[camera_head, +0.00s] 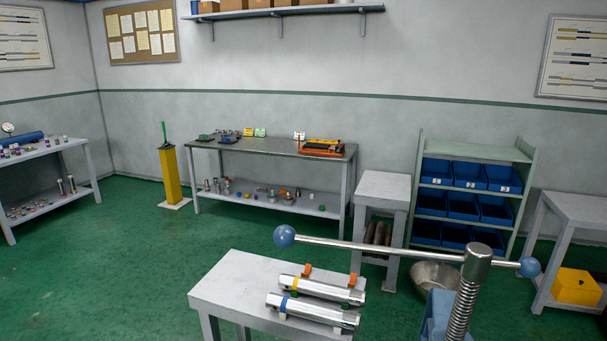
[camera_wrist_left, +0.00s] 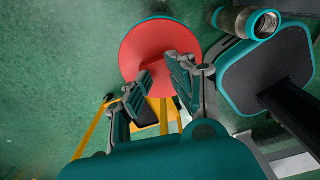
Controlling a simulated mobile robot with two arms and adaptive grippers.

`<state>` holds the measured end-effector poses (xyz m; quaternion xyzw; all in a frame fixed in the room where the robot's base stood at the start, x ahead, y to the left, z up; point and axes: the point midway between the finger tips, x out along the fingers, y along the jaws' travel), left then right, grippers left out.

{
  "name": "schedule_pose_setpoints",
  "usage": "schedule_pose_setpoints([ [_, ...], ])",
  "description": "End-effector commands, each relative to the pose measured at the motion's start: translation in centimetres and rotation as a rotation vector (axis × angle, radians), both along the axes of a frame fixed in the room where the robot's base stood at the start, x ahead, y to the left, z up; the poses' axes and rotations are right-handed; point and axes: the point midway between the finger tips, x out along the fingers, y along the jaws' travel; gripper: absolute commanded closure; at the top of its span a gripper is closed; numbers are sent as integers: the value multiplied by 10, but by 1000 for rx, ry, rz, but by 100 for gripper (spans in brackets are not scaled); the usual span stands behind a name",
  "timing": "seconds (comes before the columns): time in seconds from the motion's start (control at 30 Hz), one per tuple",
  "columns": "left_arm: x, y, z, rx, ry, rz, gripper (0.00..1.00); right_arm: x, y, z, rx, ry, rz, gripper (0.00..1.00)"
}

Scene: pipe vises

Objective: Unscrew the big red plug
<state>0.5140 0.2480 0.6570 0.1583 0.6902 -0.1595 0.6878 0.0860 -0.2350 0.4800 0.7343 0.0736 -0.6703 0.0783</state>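In the left wrist view a large flat red disc (camera_wrist_left: 150,45) lies beyond my left gripper (camera_wrist_left: 157,68). A yellow frame (camera_wrist_left: 88,132) shows below it, and I cannot tell what the disc is. A metal pipe fitting (camera_wrist_left: 262,24) with an open round mouth is at the top right of that view. Neither gripper shows in the head view.
In the head view a vise screw with a long handle (camera_head: 390,246) stands in the right foreground. Two metal pipes (camera_head: 312,309) lie on a small grey table (camera_head: 228,287). A workbench (camera_head: 270,148) and blue bins stand behind. Green floor is clear at left.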

Motion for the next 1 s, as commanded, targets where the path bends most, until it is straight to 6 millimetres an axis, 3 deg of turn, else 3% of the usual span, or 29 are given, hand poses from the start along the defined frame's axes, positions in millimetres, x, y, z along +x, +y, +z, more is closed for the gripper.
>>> schedule_pose_setpoints([
  [0.03, 1, 0, 11, 0, -1, 0, 75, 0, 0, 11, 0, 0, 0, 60],
  [0.1, 1, 0, 15, -1, -2, 0, 75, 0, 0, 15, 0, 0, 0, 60],
  [0.47, 1, 0, 13, 0, -2, -61, 75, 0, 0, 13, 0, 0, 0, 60],
  [1.0, 1, -1, 13, -2, -3, -1035, 75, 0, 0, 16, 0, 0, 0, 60],
])
